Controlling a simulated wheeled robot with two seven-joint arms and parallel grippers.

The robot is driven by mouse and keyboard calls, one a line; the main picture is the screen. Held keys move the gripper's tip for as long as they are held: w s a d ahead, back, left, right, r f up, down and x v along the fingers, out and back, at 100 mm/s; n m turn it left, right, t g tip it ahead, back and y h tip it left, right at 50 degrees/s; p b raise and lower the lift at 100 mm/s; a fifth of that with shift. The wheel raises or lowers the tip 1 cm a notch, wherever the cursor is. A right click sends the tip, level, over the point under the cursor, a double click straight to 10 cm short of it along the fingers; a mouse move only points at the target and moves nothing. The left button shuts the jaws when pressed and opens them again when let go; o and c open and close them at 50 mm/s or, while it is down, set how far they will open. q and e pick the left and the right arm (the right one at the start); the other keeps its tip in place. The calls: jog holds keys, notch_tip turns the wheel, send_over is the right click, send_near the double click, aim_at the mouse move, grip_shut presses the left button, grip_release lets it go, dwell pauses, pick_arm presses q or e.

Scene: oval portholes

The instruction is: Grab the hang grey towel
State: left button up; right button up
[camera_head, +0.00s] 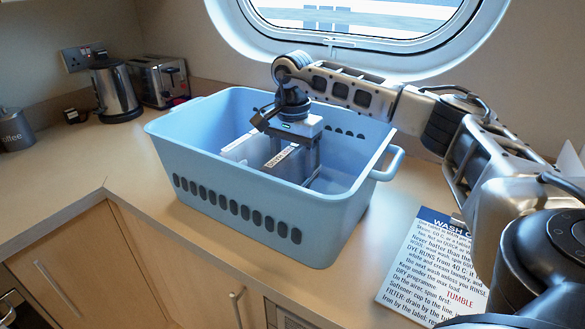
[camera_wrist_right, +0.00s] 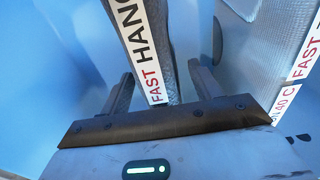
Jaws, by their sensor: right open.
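A grey towel (camera_head: 280,164) stands folded in the blue basket (camera_head: 250,205). Its white label shows red and black letters in the head view. In the right wrist view the dark grey towel (camera_wrist_right: 172,45) has a label reading "HANG" and "FAST". My right gripper (camera_head: 308,172) reaches down inside the basket. In the wrist view my right gripper (camera_wrist_right: 161,74) is open, with the towel's near end between its two fingers. I cannot tell whether a finger touches it. The towel's lower part is hidden. My left gripper is not in view.
A pale folded cloth (camera_head: 243,148) stands left of the towel; another labelled pale cloth (camera_wrist_right: 262,50) is at the right in the wrist view. A wash sign (camera_head: 425,265) lies right of the basket. A kettle (camera_head: 115,88) and toaster (camera_head: 160,80) stand back left.

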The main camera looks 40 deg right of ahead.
jog(key=c, duration=1.2)
jog(key=shift+c, duration=0.3)
